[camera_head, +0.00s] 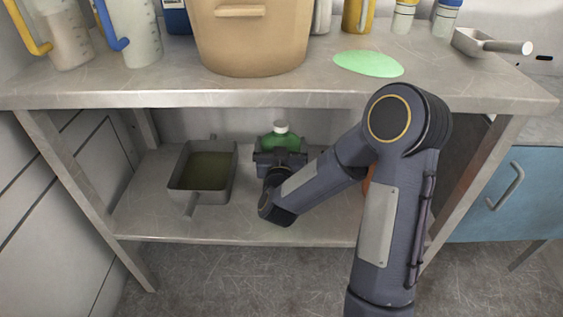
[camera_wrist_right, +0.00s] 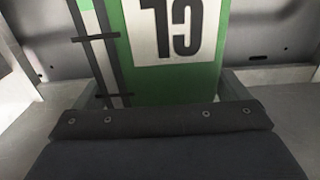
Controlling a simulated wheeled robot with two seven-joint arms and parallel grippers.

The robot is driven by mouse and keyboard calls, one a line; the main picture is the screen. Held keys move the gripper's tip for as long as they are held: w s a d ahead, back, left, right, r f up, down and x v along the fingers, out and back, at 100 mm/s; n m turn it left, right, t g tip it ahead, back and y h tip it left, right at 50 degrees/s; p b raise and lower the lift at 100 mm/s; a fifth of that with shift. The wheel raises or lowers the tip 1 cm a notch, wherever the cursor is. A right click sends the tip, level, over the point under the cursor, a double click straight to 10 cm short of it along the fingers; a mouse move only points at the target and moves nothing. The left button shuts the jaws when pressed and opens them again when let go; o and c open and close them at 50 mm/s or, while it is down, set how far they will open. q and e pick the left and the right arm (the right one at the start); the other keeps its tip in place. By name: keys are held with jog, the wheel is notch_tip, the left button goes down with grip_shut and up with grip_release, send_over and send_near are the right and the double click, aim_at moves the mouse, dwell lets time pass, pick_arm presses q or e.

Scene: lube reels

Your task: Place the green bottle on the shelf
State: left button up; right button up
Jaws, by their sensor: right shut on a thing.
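The green bottle (camera_head: 281,141) with a white cap is in the space under the tabletop, above or on the lower shelf (camera_head: 240,222). My right gripper (camera_head: 280,158) reaches in under the tabletop and is shut on the bottle. In the right wrist view the bottle (camera_wrist_right: 196,78) fills the middle, with a white label and black lettering, between the fingers of my right gripper (camera_wrist_right: 165,95). I cannot tell whether the bottle's base touches the shelf, as the gripper and wrist hide it. My left gripper is not in view.
A grey tray (camera_head: 233,185) with dark liquid and a handle sits left of the bottle on the lower shelf. The tabletop (camera_head: 160,90) above holds a tan bucket (camera_head: 250,45), jugs and a green disc (camera_head: 368,64). An orange thing shows partly behind my arm.

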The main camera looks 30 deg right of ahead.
notch_tip(320, 180, down, 6)
jog(key=w+d+b, duration=0.1)
jog(key=w+b, duration=0.1)
jog(key=shift+d, duration=0.2)
jog(key=shift+f+b, duration=0.1)
jog(key=shift+b, duration=0.2)
jog(key=o, duration=1.7)
